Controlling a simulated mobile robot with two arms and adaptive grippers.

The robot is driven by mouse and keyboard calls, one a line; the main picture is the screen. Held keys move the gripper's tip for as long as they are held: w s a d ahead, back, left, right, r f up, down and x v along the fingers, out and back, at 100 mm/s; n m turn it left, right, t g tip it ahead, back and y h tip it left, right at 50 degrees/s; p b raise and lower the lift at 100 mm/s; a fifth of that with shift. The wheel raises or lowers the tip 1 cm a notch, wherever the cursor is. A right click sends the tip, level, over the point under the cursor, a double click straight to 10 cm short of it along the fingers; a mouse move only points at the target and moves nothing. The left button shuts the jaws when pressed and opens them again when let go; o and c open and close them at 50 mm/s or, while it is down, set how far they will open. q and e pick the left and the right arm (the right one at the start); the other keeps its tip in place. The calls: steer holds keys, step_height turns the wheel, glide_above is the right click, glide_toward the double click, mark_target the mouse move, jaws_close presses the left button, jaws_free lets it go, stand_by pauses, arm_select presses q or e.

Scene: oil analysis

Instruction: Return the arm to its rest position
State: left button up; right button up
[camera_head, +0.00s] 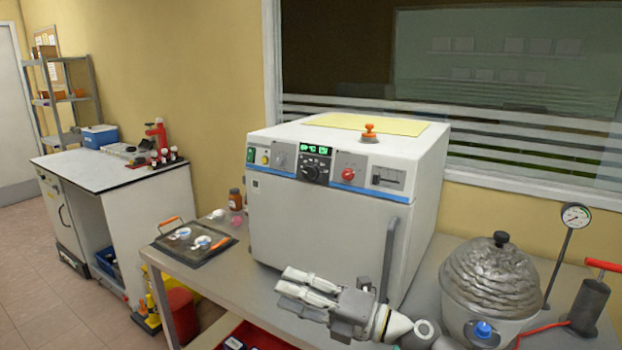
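My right gripper (283,281) is in front of the lower part of the white oven-like machine (315,225). Its two pale fingers point left and lie side by side with a gap between them, so it looks open, and nothing shows between them. My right arm comes in from the bottom right. The gripper is to the right of the dark tray (172,247) and left of the silver pot-like vessel (490,280). My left gripper is not in view.
The machine's vertical handle (388,260) stands close behind my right gripper. A gauge (575,215) and a red-handled pump (590,300) stand at the right. A brown bottle (235,199) is left of the machine. A red bin (183,312) is at the lower left.

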steer(key=d+f+m+t+h, duration=0.3)
steer(key=d+m+t+h, duration=0.85)
steer(key=m, duration=0.85)
steer(key=s+d+f+m+g+h, duration=0.3)
steer(key=s+d+f+m, duration=0.15)
steer(key=f, duration=0.25)
steer(key=s+d+f+m+g+h, duration=0.2)
steer(key=s+d+f+m+h, duration=0.25)
steer(key=f, duration=0.35)
steer(key=s+d+f+m+g, duration=0.1)
steer(key=s+f+g, duration=0.25)
steer(key=s, duration=0.35)
steer(key=s+d+f+m+g+y, duration=0.1)
steer(key=s+f+m+g, duration=0.2)
steer(key=s, duration=0.5)
steer(key=s+d+f+g, duration=0.1)
steer(key=s+f+g, duration=0.35)
steer(key=s, duration=0.25)
step_height(320, 180, down, 27)
steer(key=s, duration=0.2)
steer(key=s+d+f+g, duration=0.1)
steer(key=s+d+f, duration=0.2)
steer(key=s+f, duration=1.2)
steer(key=shift+s+g, duration=0.35)
steer(key=shift+s, duration=0.35)
